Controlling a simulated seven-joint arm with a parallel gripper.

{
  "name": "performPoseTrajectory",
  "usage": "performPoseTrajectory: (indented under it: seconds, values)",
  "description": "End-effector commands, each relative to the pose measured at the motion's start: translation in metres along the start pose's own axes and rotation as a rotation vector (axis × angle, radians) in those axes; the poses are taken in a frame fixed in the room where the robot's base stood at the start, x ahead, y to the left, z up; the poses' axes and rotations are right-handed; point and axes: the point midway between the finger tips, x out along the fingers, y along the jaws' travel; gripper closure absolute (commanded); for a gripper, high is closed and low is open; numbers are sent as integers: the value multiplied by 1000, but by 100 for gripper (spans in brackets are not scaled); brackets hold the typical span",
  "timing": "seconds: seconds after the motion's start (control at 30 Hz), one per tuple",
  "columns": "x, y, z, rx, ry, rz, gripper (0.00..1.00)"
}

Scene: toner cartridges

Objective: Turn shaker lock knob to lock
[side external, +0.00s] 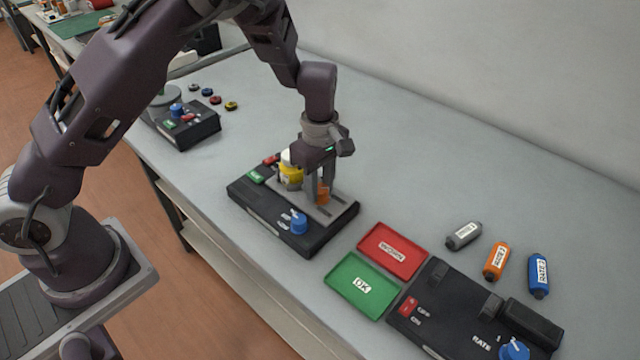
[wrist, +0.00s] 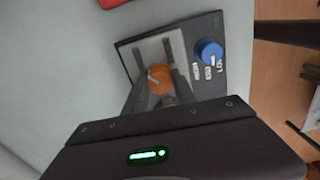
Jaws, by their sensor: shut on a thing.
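The shaker (side external: 262,214) is a black box with a grey top plate, in the middle of the bench in the side view. A yellow bottle with a white top (side external: 290,170) stands on the plate beside my gripper.
A red tray (side external: 392,250) and a green tray (side external: 362,286) lie to the right. Beyond are another black device (side external: 430,310) and grey, orange and blue cartridges (side external: 538,276).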

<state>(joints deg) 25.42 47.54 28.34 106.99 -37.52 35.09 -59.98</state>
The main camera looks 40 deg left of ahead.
Motion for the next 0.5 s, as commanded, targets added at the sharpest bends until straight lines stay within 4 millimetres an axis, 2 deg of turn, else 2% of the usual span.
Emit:
performPoseTrajectory:
  seconds: [0.5]
  values:
    - [-1, 0, 0, 429, -2, 1, 100]
